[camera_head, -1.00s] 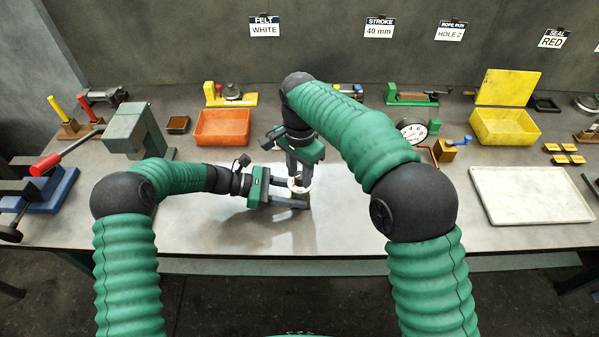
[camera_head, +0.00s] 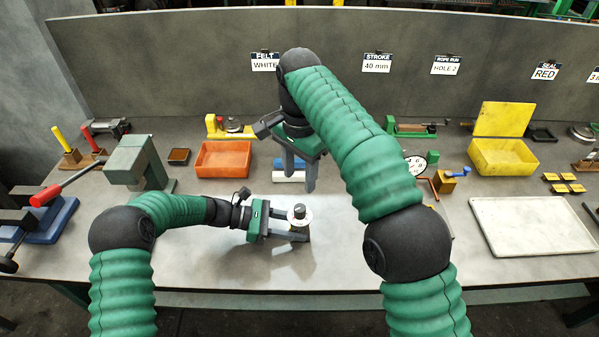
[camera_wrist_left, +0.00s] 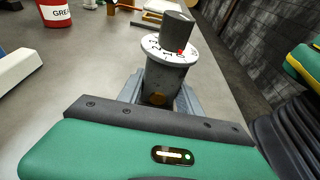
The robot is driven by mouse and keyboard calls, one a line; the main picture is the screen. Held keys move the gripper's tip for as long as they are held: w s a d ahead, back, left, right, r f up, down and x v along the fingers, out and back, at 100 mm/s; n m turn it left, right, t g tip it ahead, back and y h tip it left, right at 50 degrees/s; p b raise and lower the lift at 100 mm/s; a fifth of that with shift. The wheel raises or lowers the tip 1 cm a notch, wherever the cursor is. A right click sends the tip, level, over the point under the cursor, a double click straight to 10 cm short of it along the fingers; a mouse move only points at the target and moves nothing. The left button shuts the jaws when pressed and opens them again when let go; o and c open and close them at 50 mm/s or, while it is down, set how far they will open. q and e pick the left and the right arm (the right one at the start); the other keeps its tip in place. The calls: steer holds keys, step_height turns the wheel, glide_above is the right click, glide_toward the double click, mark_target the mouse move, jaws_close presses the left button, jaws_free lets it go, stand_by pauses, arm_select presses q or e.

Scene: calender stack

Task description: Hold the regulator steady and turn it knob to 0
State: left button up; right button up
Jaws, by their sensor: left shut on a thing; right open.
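The regulator (camera_head: 299,222) stands upright on the bench in the head view, a grey cylinder with a white dial ring and a dark knob (camera_head: 299,210) on top. My left gripper (camera_head: 301,234) is shut on its body from the left. In the left wrist view the regulator (camera_wrist_left: 161,80) is between the fingers, with black marks on the white ring and a red mark at the base of the knob (camera_wrist_left: 178,32). My right gripper (camera_head: 300,180) is open and empty, above and behind the regulator, fingers pointing down.
A blue and white object (camera_head: 288,170) lies behind the right gripper. An orange bin (camera_head: 222,160), a yellow bin (camera_head: 503,157) and a white tray (camera_head: 530,226) stand farther out. A red container (camera_wrist_left: 54,12) shows in the left wrist view. The bench front is clear.

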stand_by(0.3)
arm_select(q)
steer(key=o, duration=1.1)
steer(key=shift+c, duration=0.2)
steer(key=shift+a, duration=0.1)
